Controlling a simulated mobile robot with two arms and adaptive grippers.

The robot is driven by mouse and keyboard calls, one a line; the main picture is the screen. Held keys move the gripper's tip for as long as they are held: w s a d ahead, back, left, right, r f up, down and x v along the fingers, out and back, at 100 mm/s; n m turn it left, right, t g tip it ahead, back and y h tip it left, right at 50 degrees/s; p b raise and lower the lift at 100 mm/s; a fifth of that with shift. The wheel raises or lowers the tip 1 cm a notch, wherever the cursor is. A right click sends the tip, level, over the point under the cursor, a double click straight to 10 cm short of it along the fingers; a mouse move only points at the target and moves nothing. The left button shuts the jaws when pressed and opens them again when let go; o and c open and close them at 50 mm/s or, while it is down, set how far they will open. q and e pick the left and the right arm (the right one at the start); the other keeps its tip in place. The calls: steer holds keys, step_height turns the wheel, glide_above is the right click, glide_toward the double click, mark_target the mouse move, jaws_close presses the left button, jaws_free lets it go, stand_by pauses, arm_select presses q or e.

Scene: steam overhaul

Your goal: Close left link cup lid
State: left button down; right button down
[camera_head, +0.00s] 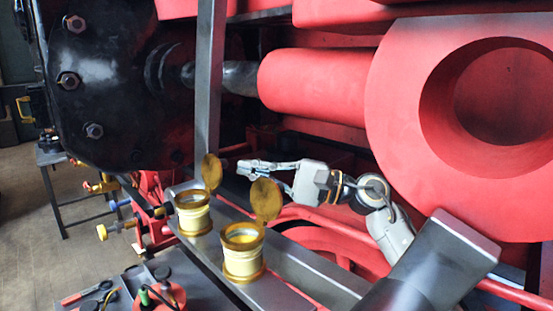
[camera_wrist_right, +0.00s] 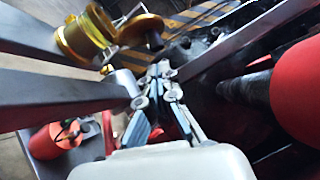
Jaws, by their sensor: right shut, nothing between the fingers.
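The left link cup (camera_head: 194,214) is cream with brass rims and stands on a grey metal bar. Its brass lid (camera_head: 212,171) stands up open at the cup's right rear edge. The right cup (camera_head: 243,256) is alike, and its lid (camera_head: 266,200) is also raised. My right gripper (camera_head: 241,168) is shut and empty, just right of the left lid and above the right lid in the head view; a small gap shows to the left lid. In the wrist view its fingers (camera_wrist_right: 160,70) are together, with brass cup parts (camera_wrist_right: 85,35) beyond them; which cup is unclear. My left gripper is out of view.
An upright grey post (camera_head: 209,80) rises just behind the left lid. A large red rod end (camera_head: 470,100) and red shaft (camera_head: 312,86) fill the right and back. A red can (camera_head: 160,297) and hand tools (camera_head: 95,290) lie on a table at the lower left.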

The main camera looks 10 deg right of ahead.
steer(key=shift+s+a+r+p, duration=0.3)
steer(key=shift+s+a, duration=0.2)
steer(key=shift+a, duration=0.2)
steer(key=shift+w+f, duration=0.1)
steer(key=shift+r+n+b, duration=0.2)
steer(key=shift+n+b, duration=0.2)
steer(key=shift+b, duration=0.2)
